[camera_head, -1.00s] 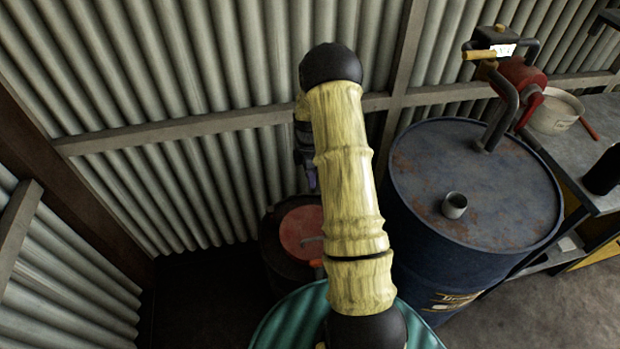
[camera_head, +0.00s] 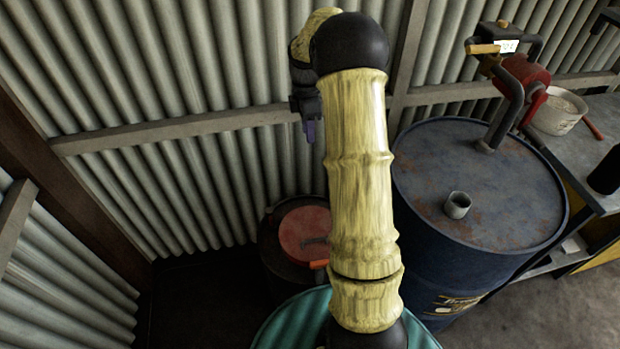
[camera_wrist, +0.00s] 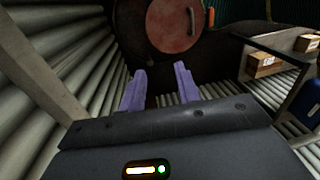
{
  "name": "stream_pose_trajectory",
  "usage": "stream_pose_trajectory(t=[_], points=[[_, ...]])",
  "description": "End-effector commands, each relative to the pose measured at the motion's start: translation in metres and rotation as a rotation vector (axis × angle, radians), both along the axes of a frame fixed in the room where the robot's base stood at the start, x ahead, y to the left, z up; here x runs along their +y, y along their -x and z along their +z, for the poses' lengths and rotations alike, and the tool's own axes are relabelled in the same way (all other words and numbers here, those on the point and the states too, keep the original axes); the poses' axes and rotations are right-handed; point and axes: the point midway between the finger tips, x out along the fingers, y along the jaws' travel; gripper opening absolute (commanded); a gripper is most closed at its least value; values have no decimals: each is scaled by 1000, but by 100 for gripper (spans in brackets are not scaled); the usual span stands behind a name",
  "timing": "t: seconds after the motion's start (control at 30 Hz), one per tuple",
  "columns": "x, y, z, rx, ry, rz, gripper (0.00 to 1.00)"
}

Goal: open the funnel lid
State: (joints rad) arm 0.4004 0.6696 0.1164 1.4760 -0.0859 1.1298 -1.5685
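The funnel lid (camera_head: 304,229) is a round red disc on top of a dark drum, low in the middle of the head view, partly hidden by my arm. A small dark handle shows on its face. In the head view the gripper (camera_head: 310,132) shows above the lid, against the wall, largely hidden by my arm.
A blue drum (camera_head: 480,190) with a red hand pump (camera_head: 525,80) and a small metal cup (camera_head: 457,205) stands to the right. A teal drum (camera_head: 290,322) is in front. Corrugated walls close in behind and left. Cardboard boxes (camera_wrist: 264,65) sit on a shelf.

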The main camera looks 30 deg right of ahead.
Motion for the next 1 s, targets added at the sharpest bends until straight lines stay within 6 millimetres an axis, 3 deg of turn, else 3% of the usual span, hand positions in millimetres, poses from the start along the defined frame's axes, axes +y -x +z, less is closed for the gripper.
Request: stream_pose_trajectory(t=[0.2,0.37,0.53,0.77,1.0], points=[[0,0,0,1,0,0,33],[5,3,1,-4,6,-21,1],[34,17,8,-38,37,-154,0],[90,67,16,-131,74,-510,0],[141,136,17,-230,44,-916,0]])
